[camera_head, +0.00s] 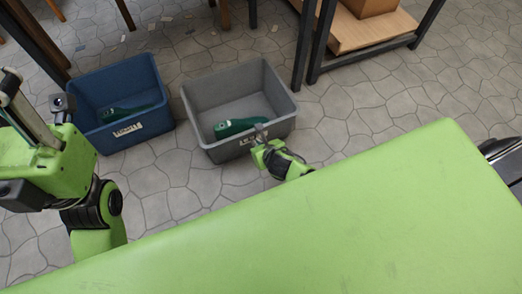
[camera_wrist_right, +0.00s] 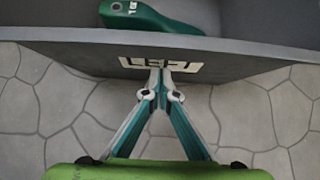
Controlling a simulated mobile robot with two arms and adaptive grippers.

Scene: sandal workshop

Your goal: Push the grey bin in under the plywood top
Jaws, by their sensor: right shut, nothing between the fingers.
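The grey bin (camera_head: 199,128) stands on the stone floor with a green shoe last (camera_head: 238,127) lying in it. My right gripper (camera_head: 262,132) is at the near wall of the grey bin, right of its middle. In the right wrist view the gripper (camera_wrist_right: 160,72) is shut and empty, its tips at the white lettering (camera_wrist_right: 138,63) on the bin wall (camera_wrist_right: 75,52). They seem to touch it, but I cannot be certain. My left gripper (camera_head: 62,103) is raised at the left, its fingers too unclear to read. The plywood top is not clearly in view.
A blue bin (camera_head: 88,127) with another green last stands left of the grey bin, with a gap between. Dark table legs (camera_head: 304,45) stand behind to the right. A wooden low shelf (camera_head: 375,30) carries a box (camera_head: 368,6). Small scraps litter the floor behind.

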